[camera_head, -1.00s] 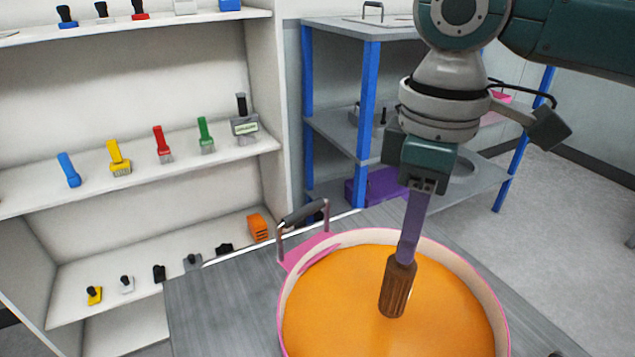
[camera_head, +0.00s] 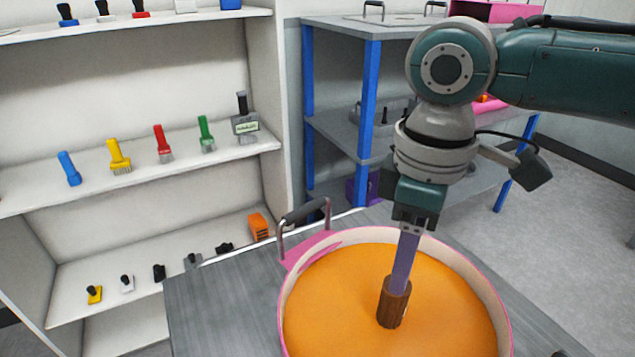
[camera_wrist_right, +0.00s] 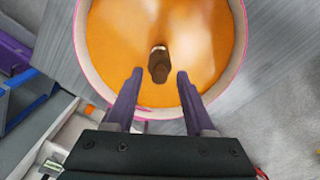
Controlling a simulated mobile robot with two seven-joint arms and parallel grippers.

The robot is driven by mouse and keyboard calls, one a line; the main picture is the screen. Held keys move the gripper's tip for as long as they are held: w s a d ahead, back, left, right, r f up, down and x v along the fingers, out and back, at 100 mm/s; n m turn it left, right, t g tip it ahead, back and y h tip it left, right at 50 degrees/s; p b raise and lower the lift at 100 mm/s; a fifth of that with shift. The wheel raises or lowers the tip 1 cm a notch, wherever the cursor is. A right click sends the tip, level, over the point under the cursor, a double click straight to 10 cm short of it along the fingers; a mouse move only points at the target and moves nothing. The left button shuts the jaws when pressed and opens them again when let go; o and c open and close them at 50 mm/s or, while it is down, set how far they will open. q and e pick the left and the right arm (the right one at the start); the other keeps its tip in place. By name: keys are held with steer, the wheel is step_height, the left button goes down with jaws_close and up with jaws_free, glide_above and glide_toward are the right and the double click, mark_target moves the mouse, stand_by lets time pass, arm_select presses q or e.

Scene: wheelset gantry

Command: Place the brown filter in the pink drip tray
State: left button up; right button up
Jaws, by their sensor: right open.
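The brown filter (camera_head: 393,303) is a small ribbed cylinder. It stands about upright inside the pink drip tray (camera_head: 285,318), over the tray's orange content. The tray is round, with a pink outside, a pale inner wall and a grey handle. My right gripper (camera_head: 402,278) points down just above the filter, its purple fingers near the filter's top. In the right wrist view the fingers are apart and the filter (camera_wrist_right: 158,65) shows between and just beyond their tips, with no clear contact. The filter's underside is hidden. My left gripper is not in view.
The tray sits on a grey table (camera_head: 215,305). A white shelf (camera_head: 110,190) with several coloured brushes stands at the left. A grey rack with blue posts (camera_head: 368,110) stands behind the table. Open floor (camera_head: 590,230) lies to the right.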

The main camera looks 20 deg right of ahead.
step_height(320, 180, up, 12)
steer(key=p, duration=0.1)
steer(key=s+a+f+m+t+y, duration=0.1)
steer(key=s+a+f+t+y, duration=0.15)
steer(key=s+a+f, duration=0.75)
steer(key=s+d+m+t+h, duration=0.1)
steer(key=s+d+m+h, duration=0.1)
steer(key=s+d+m, duration=0.3)
steer(key=shift+s+d, duration=0.5)
steer(key=shift+d, duration=0.4)
